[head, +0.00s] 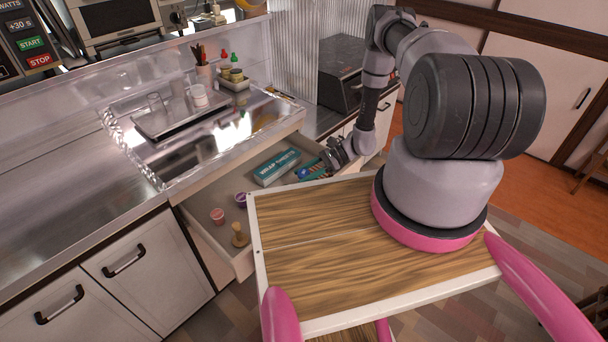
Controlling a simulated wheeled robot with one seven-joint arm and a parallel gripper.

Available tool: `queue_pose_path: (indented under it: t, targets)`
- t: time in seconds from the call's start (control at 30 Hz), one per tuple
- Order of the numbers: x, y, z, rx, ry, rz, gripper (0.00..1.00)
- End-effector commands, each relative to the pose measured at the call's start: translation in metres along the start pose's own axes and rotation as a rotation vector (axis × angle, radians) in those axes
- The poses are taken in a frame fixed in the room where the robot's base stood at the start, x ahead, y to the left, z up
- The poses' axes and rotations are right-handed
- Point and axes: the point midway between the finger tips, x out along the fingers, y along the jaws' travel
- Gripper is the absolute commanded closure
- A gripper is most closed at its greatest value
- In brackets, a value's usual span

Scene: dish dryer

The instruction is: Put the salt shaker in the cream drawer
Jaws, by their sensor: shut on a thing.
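The cream drawer (209,197) is pulled open below the steel counter. My gripper (333,158) is over the drawer's far right end, close to a dark blue box (312,169). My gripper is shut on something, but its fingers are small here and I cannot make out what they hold. I cannot pick out the salt shaker with certainty. A white jar-like thing (199,96) stands on the metal tray (163,128) on the counter.
In the drawer lie a teal wrap-sheets box (277,168), a purple cup (240,199), a pink cup (217,215) and a wooden piece (239,236). The drawer's left part has bare floor. My wood-topped base partly covers its front.

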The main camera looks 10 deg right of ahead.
Motion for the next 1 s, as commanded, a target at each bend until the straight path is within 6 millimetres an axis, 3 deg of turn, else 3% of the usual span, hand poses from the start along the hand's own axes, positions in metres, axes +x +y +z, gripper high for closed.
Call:
queue_pose_path:
  t: [0.1, 0.13, 0.2, 0.6, 0.77, 1.0]
  targets:
    - [0.001, 0.000, -0.003, 0.001, -0.001, 0.000, 1.00]
    - [0.001, 0.000, -0.003, 0.000, -0.001, 0.000, 0.44]
    - [0.001, 0.000, -0.003, 0.000, 0.000, 0.000, 0.18]
    - [-0.002, 0.000, 0.001, 0.000, 0.000, -0.001, 0.18]
    - [-0.027, -0.001, 0.001, -0.001, 0.000, -0.004, 0.18]
    - [-0.080, -0.001, 0.000, 0.001, 0.001, -0.004, 0.18]
